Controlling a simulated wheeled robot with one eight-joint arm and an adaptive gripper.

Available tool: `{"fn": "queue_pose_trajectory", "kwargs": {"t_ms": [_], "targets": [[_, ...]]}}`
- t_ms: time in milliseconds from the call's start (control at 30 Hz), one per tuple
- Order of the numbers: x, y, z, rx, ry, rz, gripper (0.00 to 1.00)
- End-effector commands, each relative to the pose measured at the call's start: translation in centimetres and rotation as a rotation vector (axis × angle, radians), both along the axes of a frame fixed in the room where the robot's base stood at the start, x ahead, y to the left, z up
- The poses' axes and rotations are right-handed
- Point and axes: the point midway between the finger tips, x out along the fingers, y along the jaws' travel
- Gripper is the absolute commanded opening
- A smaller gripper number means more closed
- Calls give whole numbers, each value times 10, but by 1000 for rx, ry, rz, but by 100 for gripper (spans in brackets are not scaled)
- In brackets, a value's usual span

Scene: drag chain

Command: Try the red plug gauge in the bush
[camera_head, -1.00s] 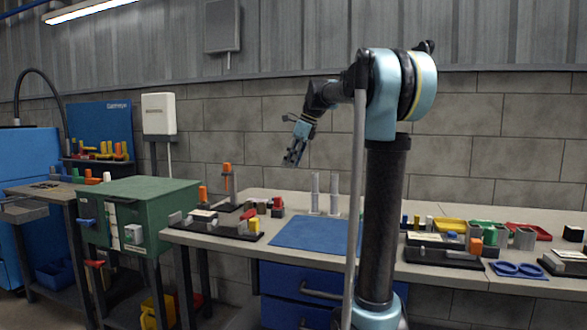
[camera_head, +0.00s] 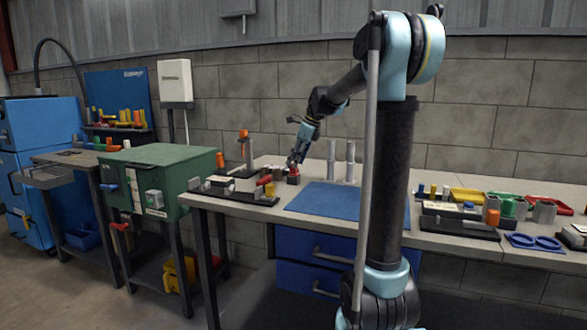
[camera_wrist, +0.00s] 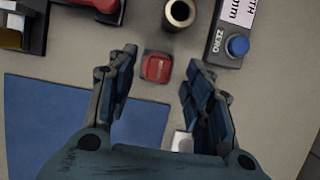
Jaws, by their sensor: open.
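A red block-shaped piece with small print on its top, which looks like the red plug gauge (camera_wrist: 157,68), stands on the bench between and just beyond my fingertips in the wrist view. The gauge's lower part is hidden.
A grey instrument marked ZERO with a blue button (camera_wrist: 237,46) lies at the right of the wrist view. A blue mat (camera_wrist: 45,125) covers the lower left. A pale block (camera_wrist: 182,141) sits near the right finger.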

Motion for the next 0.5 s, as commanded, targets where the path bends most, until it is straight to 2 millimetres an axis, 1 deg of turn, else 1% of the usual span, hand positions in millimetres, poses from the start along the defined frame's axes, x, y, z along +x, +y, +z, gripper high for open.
{"fn": "queue_pose_trajectory", "kwargs": {"t_ms": [100, 200, 300, 500], "targets": [[3, 6, -14, 0, 0, 2, 47], [4, 9, -22, 0, 0, 1, 47], [4, 11, -27, 0, 0, 0, 47], [5, 12, -30, 0, 0, 0, 47]]}}
